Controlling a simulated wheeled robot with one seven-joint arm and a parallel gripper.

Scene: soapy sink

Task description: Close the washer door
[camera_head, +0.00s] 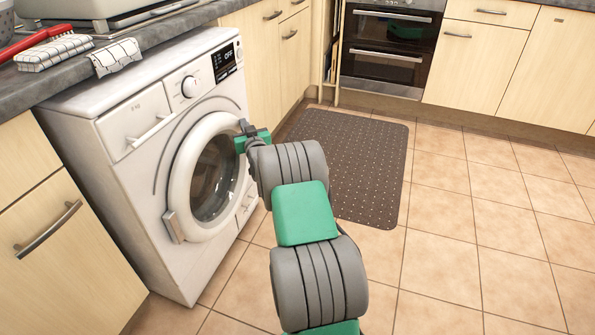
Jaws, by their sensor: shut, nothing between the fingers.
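The white washer (105,165) stands under the dark worktop at the left. Its round door (181,175) has a thick white rim and a dark glass window, with a hinge at its lower left. The door lies at or close to the washer's front; I cannot tell whether it is fully latched. My gripper (243,127) is shut and empty at the upper right edge of the door, by the rim. I cannot tell whether it touches the rim. My gripper and wrist hide part of the door's right edge.
A dark dotted mat (355,165) lies on the tiled floor (440,270) right of my arm. Cabinets and an oven (388,50) line the back. A cabinet (60,260) adjoins the washer at left. Cloths and a red-handled item lie on the worktop (45,88). The floor at right is clear.

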